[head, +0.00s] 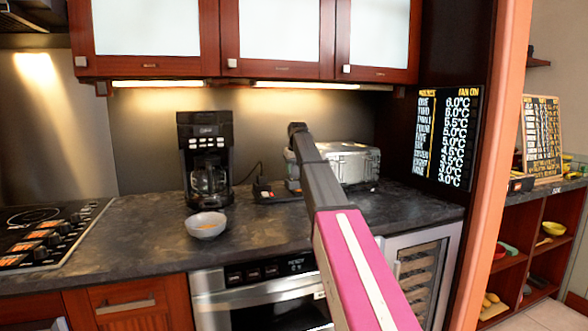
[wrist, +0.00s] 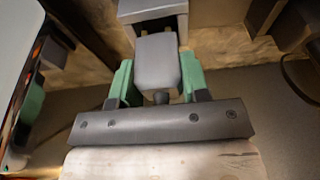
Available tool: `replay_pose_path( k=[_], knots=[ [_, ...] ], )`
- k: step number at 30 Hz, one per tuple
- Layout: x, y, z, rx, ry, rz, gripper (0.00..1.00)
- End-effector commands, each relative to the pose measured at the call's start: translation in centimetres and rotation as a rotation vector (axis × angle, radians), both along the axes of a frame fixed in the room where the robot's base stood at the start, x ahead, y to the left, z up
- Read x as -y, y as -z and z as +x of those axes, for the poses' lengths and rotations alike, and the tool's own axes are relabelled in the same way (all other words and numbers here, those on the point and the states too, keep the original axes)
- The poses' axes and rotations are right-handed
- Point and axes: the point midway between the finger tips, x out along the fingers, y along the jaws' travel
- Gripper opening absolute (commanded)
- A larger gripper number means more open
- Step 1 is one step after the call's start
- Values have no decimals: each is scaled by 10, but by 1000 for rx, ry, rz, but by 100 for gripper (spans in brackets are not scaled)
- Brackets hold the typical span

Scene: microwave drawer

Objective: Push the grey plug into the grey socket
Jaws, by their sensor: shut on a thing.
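My gripper (wrist: 157,76) has green fingers, one on each side of a grey plug (wrist: 158,60), and is shut on it. Small brass-coloured prongs show at the plug's far end. A grey socket (wrist: 152,9) with a dark opening lies straight ahead of the plug at the top of the wrist view. The prongs are at or very near the opening; I cannot tell how far in they reach. In the head view my arm hides most of the gripper, and I cannot make out the plug or socket there.
A silver toaster (head: 352,163) stands right of my arm on the dark counter (head: 130,235). A coffee maker (head: 204,150) and a grey bowl (head: 206,225) stand to the left. A dark device (head: 268,195) lies beside my gripper.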

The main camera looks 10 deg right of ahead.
Motion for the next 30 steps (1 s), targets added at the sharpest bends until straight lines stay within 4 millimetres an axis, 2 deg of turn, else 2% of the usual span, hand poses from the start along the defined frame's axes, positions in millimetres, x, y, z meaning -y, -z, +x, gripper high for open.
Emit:
replay_pose_path(
  k=[30],
  knots=[
    [0,22,0,0,0,0,18]
  ],
)
